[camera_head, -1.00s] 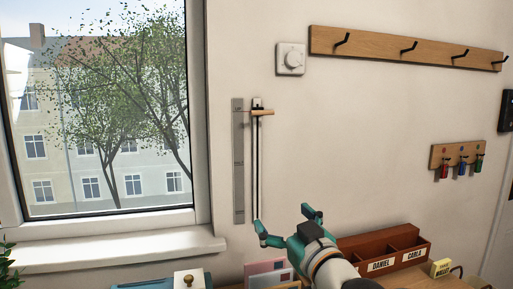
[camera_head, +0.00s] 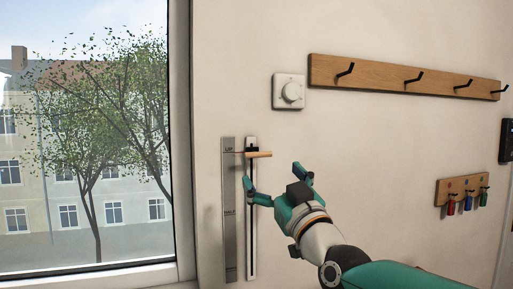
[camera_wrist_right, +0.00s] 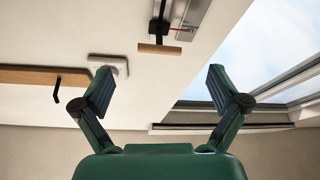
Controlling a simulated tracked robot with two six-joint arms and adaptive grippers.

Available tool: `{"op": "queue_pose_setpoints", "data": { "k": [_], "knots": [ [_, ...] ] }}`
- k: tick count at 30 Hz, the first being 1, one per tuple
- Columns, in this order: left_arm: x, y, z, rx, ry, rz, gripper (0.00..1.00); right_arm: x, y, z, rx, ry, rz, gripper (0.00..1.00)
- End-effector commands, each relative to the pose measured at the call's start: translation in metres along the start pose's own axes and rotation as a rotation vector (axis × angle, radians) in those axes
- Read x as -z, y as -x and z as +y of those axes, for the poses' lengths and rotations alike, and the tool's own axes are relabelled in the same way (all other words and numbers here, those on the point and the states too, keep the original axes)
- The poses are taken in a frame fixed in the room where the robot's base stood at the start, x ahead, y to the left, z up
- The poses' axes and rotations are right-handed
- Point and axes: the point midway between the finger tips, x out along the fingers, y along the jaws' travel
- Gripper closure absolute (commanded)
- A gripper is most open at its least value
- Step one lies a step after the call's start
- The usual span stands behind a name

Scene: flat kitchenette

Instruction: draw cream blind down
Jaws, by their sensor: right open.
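A wooden handle (camera_head: 259,154) sits near the top of a vertical slotted track (camera_head: 251,215) on the wall. The grey scale plate (camera_head: 230,210) beside the track reads UP at the handle's level. My right gripper (camera_head: 273,177) is open and empty, its fingers just below and around the handle's right side in the head view, apart from it. In the right wrist view, the handle (camera_wrist_right: 160,48) shows ahead, between and beyond the open fingers (camera_wrist_right: 160,80). No lowered cream blind covers the visible window glass (camera_head: 85,150). My left gripper is not in view.
A white dial (camera_head: 290,92) and a wooden hook rail (camera_head: 400,77) are on the wall above and right. A small key rack (camera_head: 462,190) hangs lower right.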

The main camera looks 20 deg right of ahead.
Motion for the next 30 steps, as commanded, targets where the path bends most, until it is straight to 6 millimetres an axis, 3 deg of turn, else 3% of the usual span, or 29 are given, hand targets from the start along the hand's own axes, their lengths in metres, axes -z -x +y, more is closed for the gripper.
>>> {"op": "queue_pose_setpoints", "data": {
  "k": [1, 6, 12, 26, 30],
  "knots": [
    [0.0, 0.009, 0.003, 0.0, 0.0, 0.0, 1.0, 0.003, -0.015, 0.001, 0.0, 0.001, -0.002, 0.03],
    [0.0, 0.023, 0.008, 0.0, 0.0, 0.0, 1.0, 0.003, -0.049, 0.001, 0.0, 0.001, -0.003, 0.03],
    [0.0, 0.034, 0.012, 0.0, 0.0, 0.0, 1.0, 0.002, -0.076, 0.0, 0.0, 0.0, -0.002, 0.03],
    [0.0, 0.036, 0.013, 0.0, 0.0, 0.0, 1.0, -0.001, -0.086, 0.0, 0.001, 0.0, -0.001, 0.03],
    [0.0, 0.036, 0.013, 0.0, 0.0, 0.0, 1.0, -0.001, -0.086, 0.0, 0.001, 0.0, -0.001, 0.26]
  ]
}}
